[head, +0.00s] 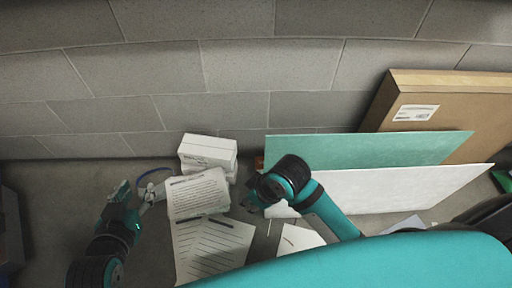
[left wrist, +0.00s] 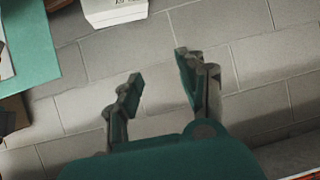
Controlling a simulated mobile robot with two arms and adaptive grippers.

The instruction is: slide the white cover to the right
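The white cover (head: 400,188) is a long flat panel standing on edge at the right of the head view, in front of a green panel (head: 370,150). My right arm crosses in front of its left part. My right gripper (head: 257,197) is a small dark shape by the cover's left end; its fingers are mostly hidden, and I cannot tell whether it touches the cover. My left gripper (head: 137,196) is open and empty, well left of the cover. Its two spread fingers also show in the left wrist view (left wrist: 160,70). The green panel shows there too (left wrist: 32,45).
A cardboard box (head: 450,110) leans on the block wall behind the panels. White boxes (head: 208,150) and printed sheets (head: 198,194) lie between my grippers. Bare floor shows at the left.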

